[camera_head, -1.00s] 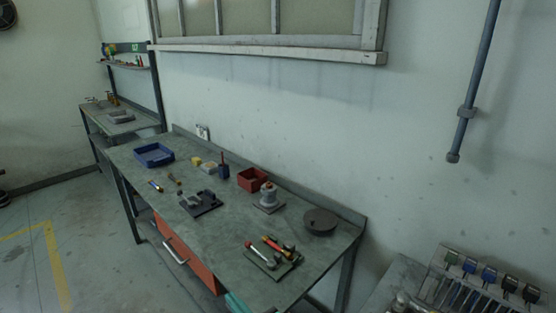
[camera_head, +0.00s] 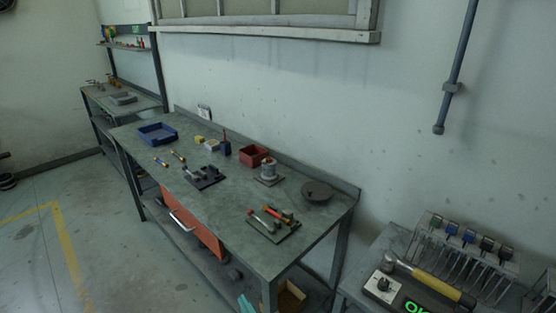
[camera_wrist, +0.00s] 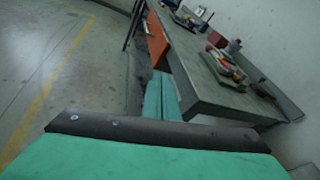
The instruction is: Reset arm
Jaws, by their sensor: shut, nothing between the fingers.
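My gripper (camera_wrist: 160,84) shows in the wrist view as two teal fingers lying together, shut and empty. It points along the front of the workbench, apart from the bench's near corner. A small teal piece of my gripper also shows at the bottom edge of the head view, in front of the bench's near end. The workbench (camera_head: 230,210) has a grey top and an orange drawer (camera_head: 192,221) at its front. A grey-white valve-like part (camera_head: 268,170) stands on the bench near the back. The rest of my arm is hidden in the head view.
The bench holds a blue tray (camera_head: 157,134), a red bin (camera_head: 253,156), a dark round disc (camera_head: 317,192) and tools on a mat (camera_head: 272,224). At lower right, a second table carries a yellow-handled hammer (camera_head: 430,281) and a tool rack (camera_head: 465,245). The floor (camera_head: 110,250) at left is clear.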

